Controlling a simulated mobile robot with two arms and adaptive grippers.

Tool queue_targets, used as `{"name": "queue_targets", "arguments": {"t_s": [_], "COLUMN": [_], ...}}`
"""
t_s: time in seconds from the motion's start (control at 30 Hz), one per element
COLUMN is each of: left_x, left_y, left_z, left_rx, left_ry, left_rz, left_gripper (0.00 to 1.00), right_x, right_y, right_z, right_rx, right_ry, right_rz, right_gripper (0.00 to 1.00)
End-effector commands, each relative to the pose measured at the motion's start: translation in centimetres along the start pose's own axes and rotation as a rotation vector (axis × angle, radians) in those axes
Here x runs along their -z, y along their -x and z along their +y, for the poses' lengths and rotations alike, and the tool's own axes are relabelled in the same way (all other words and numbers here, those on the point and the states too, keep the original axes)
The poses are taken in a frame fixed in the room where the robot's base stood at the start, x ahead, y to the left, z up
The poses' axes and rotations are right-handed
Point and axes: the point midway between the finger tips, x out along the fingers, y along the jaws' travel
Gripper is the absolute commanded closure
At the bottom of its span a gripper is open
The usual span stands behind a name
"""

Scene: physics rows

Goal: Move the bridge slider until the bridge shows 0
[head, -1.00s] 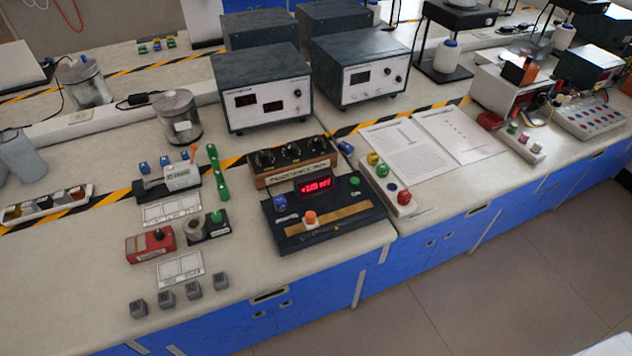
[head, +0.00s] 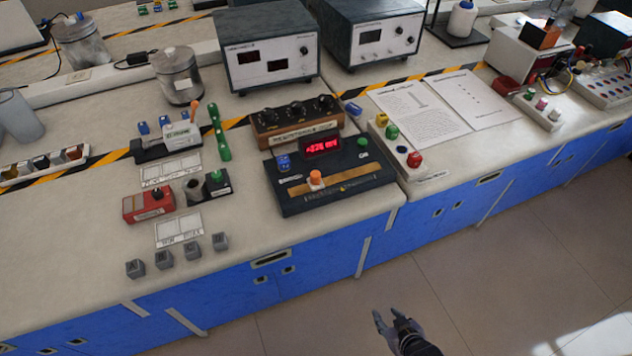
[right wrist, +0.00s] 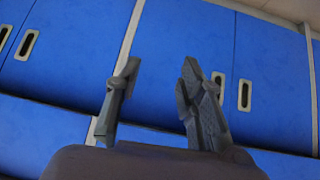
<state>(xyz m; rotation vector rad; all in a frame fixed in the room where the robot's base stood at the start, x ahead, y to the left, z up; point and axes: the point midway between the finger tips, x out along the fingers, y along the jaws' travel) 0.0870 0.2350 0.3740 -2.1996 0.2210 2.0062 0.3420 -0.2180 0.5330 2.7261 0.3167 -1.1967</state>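The bridge (head: 352,188) is a dark box on the bench with a red lit display (head: 320,147). The display's digits are too blurred to read surely. Its slider (head: 316,179) has an orange knob and sits on a tan strip, left of the strip's middle. My right gripper (head: 386,321) is low in front of the blue cabinets, well below and apart from the bridge. In the right wrist view its two fingers (right wrist: 155,92) stand apart with nothing between them. My left gripper is not in view.
A resistance box (head: 296,122) stands right behind the bridge. A coloured-button strip (head: 400,150) and papers (head: 440,105) lie to its right. A red box (head: 149,205) and several grey weights (head: 192,250) are at the left. The floor before the cabinets is clear.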

Motion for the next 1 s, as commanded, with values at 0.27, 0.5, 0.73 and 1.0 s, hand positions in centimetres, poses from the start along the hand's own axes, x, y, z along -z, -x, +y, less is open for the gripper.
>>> {"name": "queue_targets", "arguments": {"t_s": [0.27,0.5,0.73,1.0], "left_x": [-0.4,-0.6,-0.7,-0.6], "left_y": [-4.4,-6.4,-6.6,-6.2], "left_z": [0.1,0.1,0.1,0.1], "left_rx": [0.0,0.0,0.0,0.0], "left_ry": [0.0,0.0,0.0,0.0], "left_rz": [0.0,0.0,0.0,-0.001], "left_gripper": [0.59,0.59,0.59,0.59], "right_x": [18.9,28.4,31.0,34.1], "right_y": [5.6,14.5,17.5,15.1], "right_z": [-2.3,-5.4,-6.4,-7.2], "right_rx": [0.092,0.19,0.222,0.22], "right_ry": [0.039,0.054,0.056,0.054], "right_rz": [0.475,0.76,0.838,0.843], "right_gripper": [0.59,0.59,0.59,0.59]}}
